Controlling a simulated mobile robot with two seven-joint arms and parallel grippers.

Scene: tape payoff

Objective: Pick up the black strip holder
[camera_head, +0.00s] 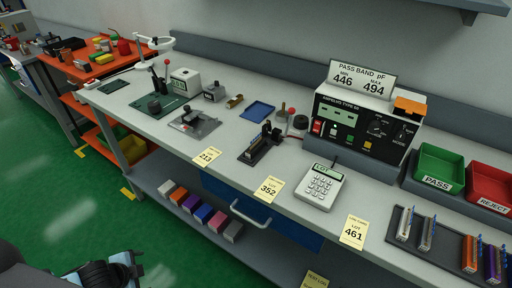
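A black fixture with a flat base and upright parts (262,146) stands on the bench near its front edge, behind the yellow card marked 352. A dark flat tray (447,252) at the right front of the bench holds several small upright strips in grey, orange and purple. I cannot tell for sure which of these two is the black strip holder. Part of my own body shows at the lower left, below the bench. No gripper fingers are visible, and nothing of mine touches either object.
A tester (362,125) stands at the back right, beside a green PASS bin (439,167) and a red REJECT bin (489,186). A white keypad unit (320,187) stands in front. A blue tray (257,110) and a grey fixture (194,122) lie left of it. Green floor is open at the left.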

